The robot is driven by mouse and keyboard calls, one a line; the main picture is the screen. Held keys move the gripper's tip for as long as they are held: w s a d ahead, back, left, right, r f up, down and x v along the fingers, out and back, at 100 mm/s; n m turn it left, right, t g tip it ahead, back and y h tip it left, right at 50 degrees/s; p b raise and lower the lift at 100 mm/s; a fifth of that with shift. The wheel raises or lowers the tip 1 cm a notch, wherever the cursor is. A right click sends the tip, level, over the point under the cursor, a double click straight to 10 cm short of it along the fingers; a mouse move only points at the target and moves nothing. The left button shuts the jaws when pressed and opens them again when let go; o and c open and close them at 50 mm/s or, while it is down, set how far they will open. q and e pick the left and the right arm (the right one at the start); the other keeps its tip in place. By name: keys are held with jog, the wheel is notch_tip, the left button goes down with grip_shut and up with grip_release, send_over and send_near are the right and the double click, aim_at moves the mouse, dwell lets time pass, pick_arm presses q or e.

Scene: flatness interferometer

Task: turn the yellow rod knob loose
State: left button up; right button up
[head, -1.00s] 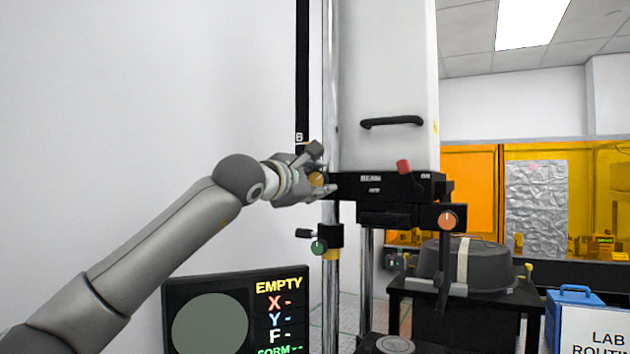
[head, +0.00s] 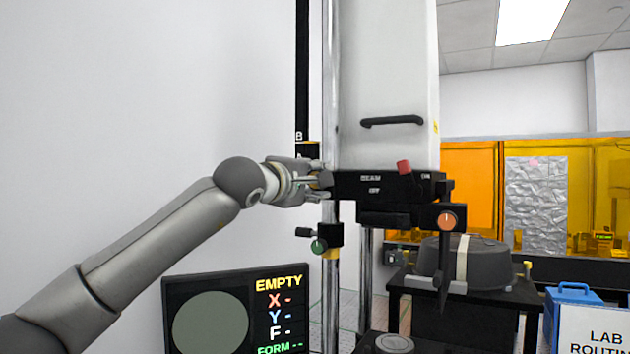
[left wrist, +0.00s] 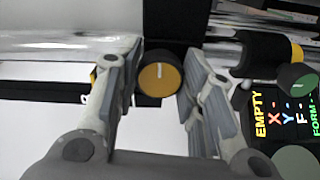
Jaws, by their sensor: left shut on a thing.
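The yellow rod knob (left wrist: 160,75), a round black-rimmed knob with a white mark on its face, sits between the fingers of my left gripper (left wrist: 155,85) in the left wrist view. The mark stands nearly upright there. In the head view my left gripper (head: 322,182) is at the left end of the black beam box, by the chrome rod (head: 330,90). It is shut on the knob, which its near finger mostly hides in that view. My right gripper is not in view.
A lower clamp with a green knob (head: 319,247) sits on the rod just below my gripper. A display screen (head: 235,312) stands below my left arm.

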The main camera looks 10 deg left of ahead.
pick_arm(q)
jog(key=shift+d+f, duration=0.1)
jog(key=shift+f, duration=0.05)
jog(key=o, duration=1)
jog(key=shift+s, duration=0.1)
jog(key=v, duration=1.2)
